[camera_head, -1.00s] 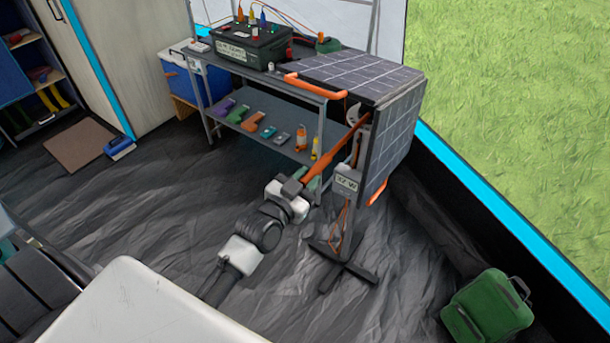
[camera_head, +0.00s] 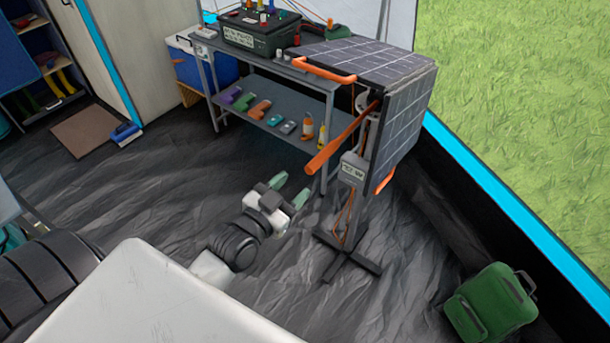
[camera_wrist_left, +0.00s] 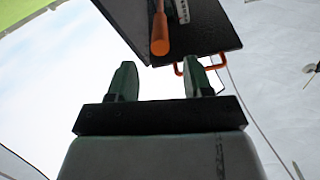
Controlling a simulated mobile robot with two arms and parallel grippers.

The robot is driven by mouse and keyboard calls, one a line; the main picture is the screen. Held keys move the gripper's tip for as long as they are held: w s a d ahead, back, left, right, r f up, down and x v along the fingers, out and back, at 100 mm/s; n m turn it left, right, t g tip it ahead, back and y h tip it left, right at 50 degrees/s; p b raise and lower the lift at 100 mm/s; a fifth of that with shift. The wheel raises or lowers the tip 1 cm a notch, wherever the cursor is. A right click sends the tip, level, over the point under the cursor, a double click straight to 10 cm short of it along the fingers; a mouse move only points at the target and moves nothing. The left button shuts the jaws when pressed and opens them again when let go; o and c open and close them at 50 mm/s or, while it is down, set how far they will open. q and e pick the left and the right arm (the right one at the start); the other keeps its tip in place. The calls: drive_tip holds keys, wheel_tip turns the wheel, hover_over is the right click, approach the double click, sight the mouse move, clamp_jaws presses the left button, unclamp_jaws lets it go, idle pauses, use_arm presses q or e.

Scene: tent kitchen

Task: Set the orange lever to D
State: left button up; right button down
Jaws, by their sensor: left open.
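The orange lever (camera_head: 340,142) is a long bar on the solar panel stand. It slopes from a pale curved plate (camera_head: 366,104) beside the panel down to the left, its free end in the air. No letter D is readable on the plate. My left gripper (camera_head: 291,188) has green fingers, open and empty, below and left of the lever's free end and apart from it. In the left wrist view, the lever's end (camera_wrist_left: 160,46) shows beyond and between my open left fingers (camera_wrist_left: 158,72). My right gripper is not in view.
The solar panel (camera_head: 399,110) has orange handles and stands on a cross-shaped base (camera_head: 347,257) with a small labelled box (camera_head: 352,170). A grey shelf table (camera_head: 283,118) stands behind. A green backpack (camera_head: 490,305) lies right. The dark floor around the base is clear.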

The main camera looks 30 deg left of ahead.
use_arm(q)
drive_tip(key=s, duration=0.2)
drive_tip(key=shift+s+a, duration=0.2)
drive_tip(key=shift+s, duration=0.1)
drive_tip(key=s+f+n+g+y, duration=0.1)
drive_tip(key=s+f+g, duration=0.2)
drive_tip(key=f, duration=0.9)
drive_tip(key=s+f+g, duration=0.3)
drive_tip(key=f, duration=0.8)
drive_tip(key=s+f+n+g+y, duration=0.1)
drive_tip(key=s+f+g, duration=0.2)
drive_tip(key=f, duration=0.9)
drive_tip(key=s+f+g, duration=0.4)
drive_tip(key=s+f, duration=0.4)
drive_tip(key=s, duration=0.4)
drive_tip(key=s+d+f+g, duration=0.1)
drive_tip(key=s+f+g, duration=0.2)
drive_tip(key=s+f, duration=0.5)
drive_tip(key=s, duration=0.3)
drive_tip(key=shift+s+d+g+y, duration=0.2)
drive_tip(key=shift+s+g+y, duration=0.1)
drive_tip(key=shift+s+g, duration=0.1)
drive_tip(key=shift+w, duration=0.1)
